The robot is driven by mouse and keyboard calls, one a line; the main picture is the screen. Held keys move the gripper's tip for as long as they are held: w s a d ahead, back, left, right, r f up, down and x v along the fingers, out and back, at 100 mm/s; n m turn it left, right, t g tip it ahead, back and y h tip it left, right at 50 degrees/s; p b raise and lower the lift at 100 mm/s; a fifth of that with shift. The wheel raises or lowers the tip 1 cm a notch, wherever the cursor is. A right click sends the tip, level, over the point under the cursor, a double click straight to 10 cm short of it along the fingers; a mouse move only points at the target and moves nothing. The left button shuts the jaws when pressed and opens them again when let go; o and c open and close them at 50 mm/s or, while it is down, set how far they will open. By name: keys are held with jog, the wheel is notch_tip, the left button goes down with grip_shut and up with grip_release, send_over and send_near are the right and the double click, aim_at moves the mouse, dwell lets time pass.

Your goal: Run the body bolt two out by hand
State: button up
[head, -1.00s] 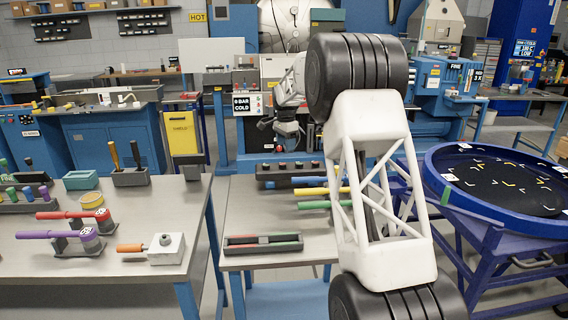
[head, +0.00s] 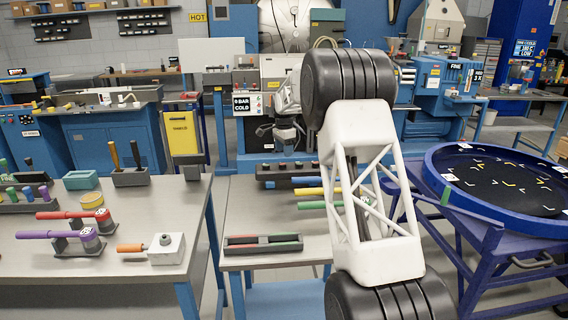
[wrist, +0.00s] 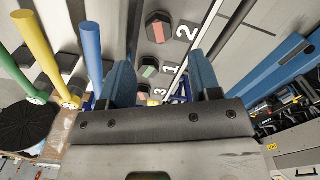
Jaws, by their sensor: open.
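In the wrist view, several dark hexagonal heads with coloured patches sit on a grey surface with painted numerals. The head beside the "2", taken as body bolt two (wrist: 158,27), has a reddish patch and lies beyond my fingertips. A green-patched head (wrist: 147,68) is nearer the "1", and another reddish one is partly hidden near the "3". My gripper (wrist: 160,65) is open, its two blue fingers apart with nothing held between them. In the head view my gripper (head: 286,134) hangs before the machine, above the small table; the numbered heads cannot be made out there.
Yellow (wrist: 38,45) and blue (wrist: 88,50) handles stand left of my fingers in the wrist view. A dark rack (head: 290,182) and coloured handles lie on the small table (head: 285,222). A blue-rimmed round table (head: 437,182) stands at right, the left workbench (head: 100,264) at left.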

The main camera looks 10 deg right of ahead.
aim_at(283, 166)
jog(key=shift+f, duration=3)
jog(key=c, duration=0.9)
